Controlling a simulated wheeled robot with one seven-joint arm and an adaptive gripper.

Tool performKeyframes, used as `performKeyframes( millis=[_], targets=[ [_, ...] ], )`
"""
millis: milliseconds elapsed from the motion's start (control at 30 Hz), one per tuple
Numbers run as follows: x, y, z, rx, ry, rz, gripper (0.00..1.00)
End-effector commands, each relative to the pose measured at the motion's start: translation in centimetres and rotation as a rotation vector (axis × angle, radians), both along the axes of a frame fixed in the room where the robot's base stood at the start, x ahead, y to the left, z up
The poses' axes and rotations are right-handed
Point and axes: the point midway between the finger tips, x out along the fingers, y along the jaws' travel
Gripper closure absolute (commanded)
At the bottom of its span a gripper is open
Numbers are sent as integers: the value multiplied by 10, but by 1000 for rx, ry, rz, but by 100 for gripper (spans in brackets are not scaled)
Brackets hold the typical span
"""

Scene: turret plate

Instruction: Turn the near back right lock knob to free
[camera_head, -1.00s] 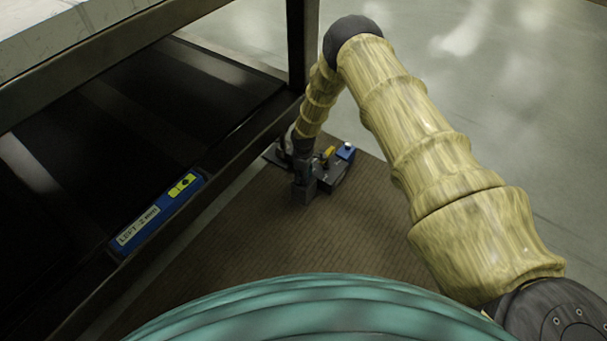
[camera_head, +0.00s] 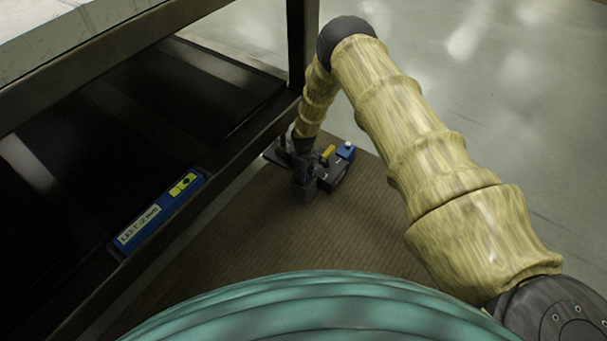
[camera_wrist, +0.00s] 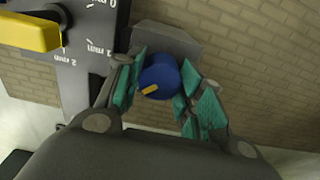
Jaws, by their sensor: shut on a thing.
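In the wrist view a round blue knob (camera_wrist: 160,77) with a yellow pointer mark sits on a grey block (camera_wrist: 168,40). My gripper (camera_wrist: 158,88) is shut on this knob, with one teal-padded finger on each side. The yellow mark points toward the lower left of the picture. In the head view my gripper (camera_head: 301,162) is at the dark turret plate assembly (camera_head: 325,178) on the floor beside the table leg. The knob is too small and covered to make out there.
A yellow lever (camera_wrist: 28,32) and a scale marked in mm are left of the knob; the lever also shows in the head view (camera_head: 328,151). A blue block with a white button (camera_head: 346,150) is beside it.

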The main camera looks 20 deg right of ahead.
Motion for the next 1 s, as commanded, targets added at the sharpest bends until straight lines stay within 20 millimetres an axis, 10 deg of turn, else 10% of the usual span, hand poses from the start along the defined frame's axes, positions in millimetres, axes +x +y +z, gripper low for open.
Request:
performKeyframes(
  millis=[33,67,200,633,1000],
  targets=[
    [-1,0,-1,0,1,-1,86],
    [-1,0,-1,0,1,-1,61],
    [-1,0,-1,0,1,0,40],
    [1,0,7,1,-1,1,40],
    [1,0,57,1,-1,1,40]
  ],
)
